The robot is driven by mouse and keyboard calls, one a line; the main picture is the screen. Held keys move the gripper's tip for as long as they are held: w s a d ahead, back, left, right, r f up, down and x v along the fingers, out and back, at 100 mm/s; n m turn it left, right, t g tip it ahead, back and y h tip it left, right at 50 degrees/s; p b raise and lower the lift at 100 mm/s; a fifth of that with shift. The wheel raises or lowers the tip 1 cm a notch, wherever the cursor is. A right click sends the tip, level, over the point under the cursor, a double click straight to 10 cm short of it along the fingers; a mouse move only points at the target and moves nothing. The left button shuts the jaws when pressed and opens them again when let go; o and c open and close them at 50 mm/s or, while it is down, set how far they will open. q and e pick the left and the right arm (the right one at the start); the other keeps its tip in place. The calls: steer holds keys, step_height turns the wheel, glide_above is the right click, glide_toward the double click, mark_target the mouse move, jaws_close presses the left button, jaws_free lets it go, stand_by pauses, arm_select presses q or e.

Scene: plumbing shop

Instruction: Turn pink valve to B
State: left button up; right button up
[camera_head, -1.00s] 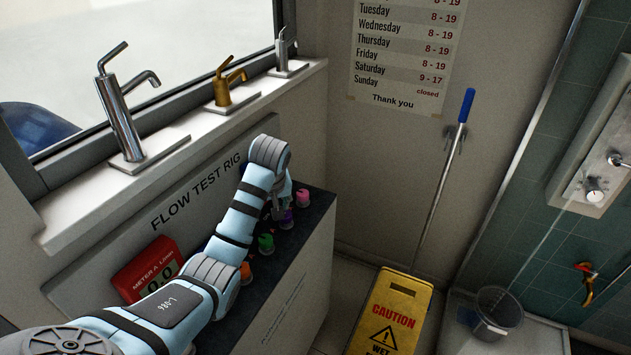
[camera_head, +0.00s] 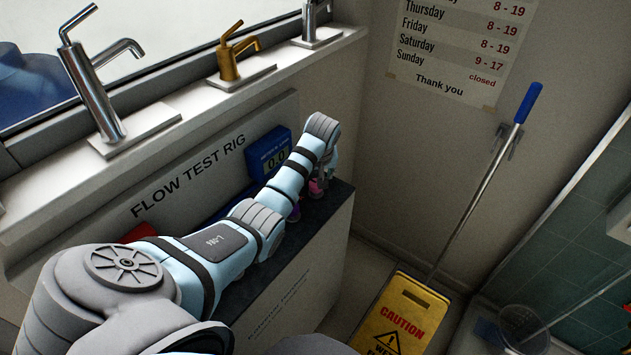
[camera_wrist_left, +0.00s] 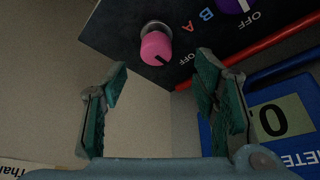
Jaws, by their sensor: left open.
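The pink valve (camera_wrist_left: 156,47) is a round knob on the dark panel (camera_wrist_left: 120,28) of the flow test rig. Its dark mark appears to face the OFF label side; the letters A and B are printed farther along the panel. My left gripper (camera_wrist_left: 163,80) is open, its two fingers apart, with the knob ahead of and between the fingertips, not visibly touched. In the head view, a small part of the pink valve (camera_head: 315,188) shows beside my left gripper (camera_head: 328,170), mostly hidden by my arm. My right gripper is not in view.
A purple valve (camera_wrist_left: 232,4) sits close by on the panel. Red and blue pipes and a blue meter (camera_head: 271,155) reading 0.0 lie alongside. Taps stand on the sill above. A yellow caution sign (camera_head: 402,312) and a blue-handled mop (camera_head: 490,165) are at right.

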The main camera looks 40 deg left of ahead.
mark_target(315, 184)
arm_select(q)
steer(key=x, duration=0.2)
steer(key=b+x, duration=0.1)
steer(key=x, duration=0.4)
steer(key=shift+w+d+r+b, duration=0.15)
steer(key=shift+w+b, duration=0.2)
steer(key=shift+w+f, duration=0.2)
steer(key=shift+f, duration=0.05)
steer(key=shift+s+r, duration=0.25)
steer(key=shift+s, duration=0.15)
steer(key=shift+c, duration=1.3)
steer(key=c, duration=0.9)
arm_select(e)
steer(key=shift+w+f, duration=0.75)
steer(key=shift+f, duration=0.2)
